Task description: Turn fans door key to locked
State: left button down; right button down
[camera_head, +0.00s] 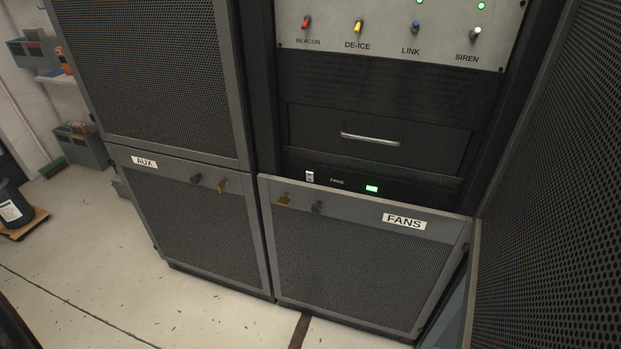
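The fans door (360,255) is a dark grey mesh door with a white FANS label (404,221), low in the middle of the head view. It looks shut or nearly shut; a small gap cannot be ruled out. A brass-coloured key (284,199) sits near its upper left corner. A small dark knob or handle (317,207) is just right of the key. The key is too small to tell its exact turn, and no lock markings are readable. Neither of my grippers is in view.
The AUX door (200,225) stands left, with its own key (222,185) and knob (195,178). A drawer (370,138) and a fans switch (310,176) with a green light are above. A large mesh panel (560,180) borders the right. Floor in front is clear.

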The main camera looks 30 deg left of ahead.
aim_at(285, 201)
jog(key=i+j+u, duration=0.15)
jog(key=i+j, duration=0.15)
jog(key=j, duration=0.2)
jog(key=i+j+u, duration=0.2)
jog(key=j, duration=0.3)
jog(key=i+l, duration=0.15)
jog(key=i, duration=0.1)
